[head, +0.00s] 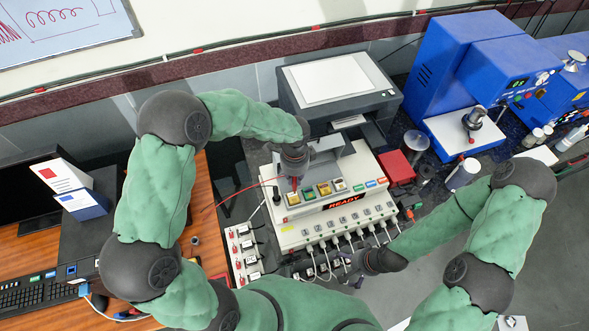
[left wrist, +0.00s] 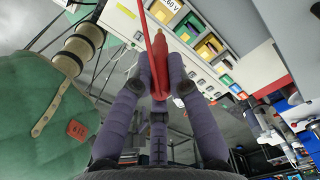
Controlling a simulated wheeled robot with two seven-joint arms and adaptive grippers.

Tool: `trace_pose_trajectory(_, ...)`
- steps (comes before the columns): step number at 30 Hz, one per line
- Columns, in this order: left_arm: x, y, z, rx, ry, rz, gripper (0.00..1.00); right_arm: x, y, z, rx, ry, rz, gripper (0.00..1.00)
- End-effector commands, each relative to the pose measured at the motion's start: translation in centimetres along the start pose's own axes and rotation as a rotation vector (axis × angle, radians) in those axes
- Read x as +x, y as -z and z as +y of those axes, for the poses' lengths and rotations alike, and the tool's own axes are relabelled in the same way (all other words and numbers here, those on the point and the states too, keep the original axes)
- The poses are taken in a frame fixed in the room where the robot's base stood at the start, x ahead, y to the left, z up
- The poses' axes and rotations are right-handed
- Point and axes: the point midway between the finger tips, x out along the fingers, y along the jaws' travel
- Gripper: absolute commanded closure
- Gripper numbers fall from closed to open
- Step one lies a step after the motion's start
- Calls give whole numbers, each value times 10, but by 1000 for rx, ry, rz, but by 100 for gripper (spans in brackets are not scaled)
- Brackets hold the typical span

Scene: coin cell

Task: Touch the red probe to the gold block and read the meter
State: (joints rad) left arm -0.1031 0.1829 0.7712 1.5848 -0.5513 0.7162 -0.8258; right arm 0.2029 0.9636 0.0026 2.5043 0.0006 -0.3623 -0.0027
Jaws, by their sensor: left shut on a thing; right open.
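The red probe (left wrist: 159,62) is gripped between the fingers of my left gripper (left wrist: 163,80) in the left wrist view. In the head view my left gripper (head: 294,172) hangs over the left end of the instrument's row of coloured blocks, with a little of the probe (head: 294,186) showing below it. Two yellowish blocks could be the gold block: a left one (head: 293,199) and a third one along (head: 324,189). Whether the probe's tip touches a block cannot be told. The meter's display (head: 343,201) reads READY. My right gripper (head: 358,279) is open, low beside the cabled front.
A printer (head: 337,88) stands behind the instrument, with a red box (head: 397,166) to its right. Several cables plug into the instrument's front. A power strip (head: 243,252) lies to its left. Blue machines (head: 470,75) fill the back right.

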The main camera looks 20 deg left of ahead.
Motion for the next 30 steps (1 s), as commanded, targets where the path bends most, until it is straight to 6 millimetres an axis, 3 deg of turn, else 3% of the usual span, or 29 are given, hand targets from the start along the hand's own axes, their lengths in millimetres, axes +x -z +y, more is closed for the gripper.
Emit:
trace_pose_trajectory(18, 43, 0, 0, -1, 0, 0, 100, 29, 2, 10, 0, 0, 1, 0)
trace_pose_trajectory(30, 45, 0, 0, -1, 0, 0, 100, 30, 2, 11, 0, 0, 1, 0)
